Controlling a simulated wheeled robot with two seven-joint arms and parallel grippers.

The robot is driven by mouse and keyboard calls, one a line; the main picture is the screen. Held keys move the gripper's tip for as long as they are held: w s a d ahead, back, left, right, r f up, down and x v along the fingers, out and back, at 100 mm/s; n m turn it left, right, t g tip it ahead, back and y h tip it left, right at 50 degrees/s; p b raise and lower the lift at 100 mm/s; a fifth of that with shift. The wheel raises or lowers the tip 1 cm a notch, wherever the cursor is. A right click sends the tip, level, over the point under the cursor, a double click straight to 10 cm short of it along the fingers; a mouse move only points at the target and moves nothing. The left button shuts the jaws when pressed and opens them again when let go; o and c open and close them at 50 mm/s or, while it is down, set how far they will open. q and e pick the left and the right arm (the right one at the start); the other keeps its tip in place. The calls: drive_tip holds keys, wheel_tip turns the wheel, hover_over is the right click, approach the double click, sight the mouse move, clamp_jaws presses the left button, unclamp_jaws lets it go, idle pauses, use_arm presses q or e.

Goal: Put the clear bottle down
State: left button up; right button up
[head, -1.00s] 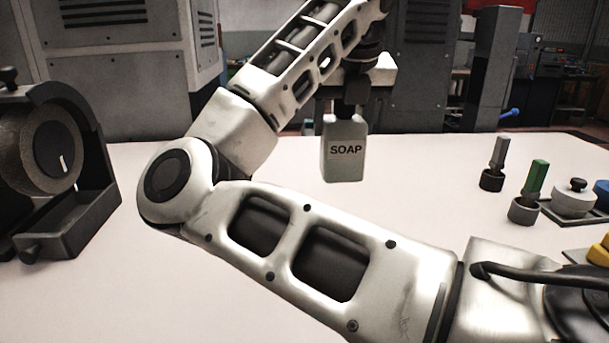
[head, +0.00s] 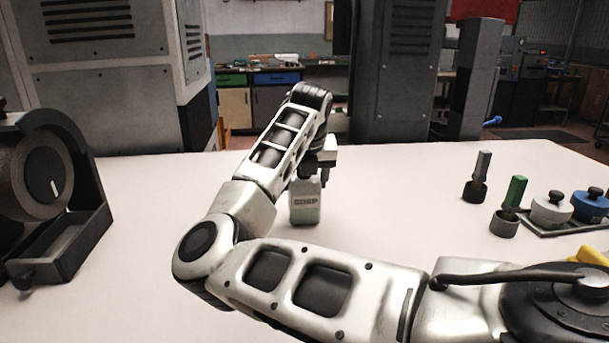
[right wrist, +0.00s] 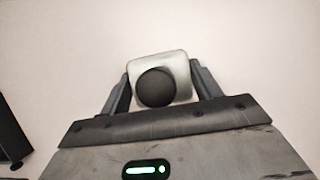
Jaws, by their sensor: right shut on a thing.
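My left gripper is not in view.
The white table (head: 130,290) is clear around the bottle. A grinding wheel machine (head: 50,190) stands at left. At right are a grey-handled tool (head: 480,170), a green-handled tool (head: 514,195), and white (head: 551,212) and blue (head: 590,205) knobbed pots. Grey cabinets stand behind.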

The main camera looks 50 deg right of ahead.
drive_tip(key=shift+f+b, duration=0.25)
drive_tip(key=shift+b, duration=0.05)
drive_tip(key=o, duration=1)
drive_tip(key=shift+r, duration=0.1)
